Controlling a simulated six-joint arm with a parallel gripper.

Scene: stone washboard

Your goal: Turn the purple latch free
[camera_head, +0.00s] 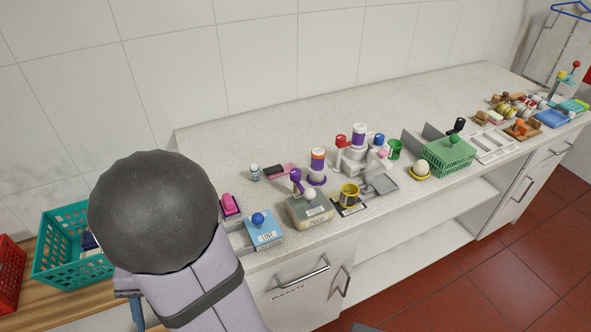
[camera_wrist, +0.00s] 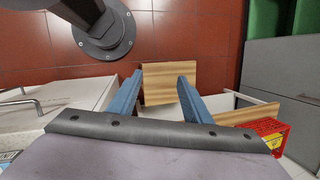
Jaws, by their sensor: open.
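A purple latch-like lever (camera_head: 296,178) stands up on a grey-green box (camera_head: 311,213) with a white knob, near the front edge of the stone counter. I cannot tell for certain that it is the latch, as other purple parts stand close by. My gripper (camera_wrist: 159,80) shows in the wrist view with its two blue fingers apart and nothing between them. It is away from the box, over the floor side. In the head view my arm covers the lower left, and the fingers are mostly hidden behind it. The lever is not in the wrist view.
The stone counter (camera_head: 240,150) is crowded along its front with a blue box (camera_head: 263,232), a yellow cup (camera_head: 349,194) and a green basket (camera_head: 447,158). Its back strip is clear. A teal basket (camera_head: 72,246) stands at the left. A red basket (camera_wrist: 262,134) lies right of my gripper.

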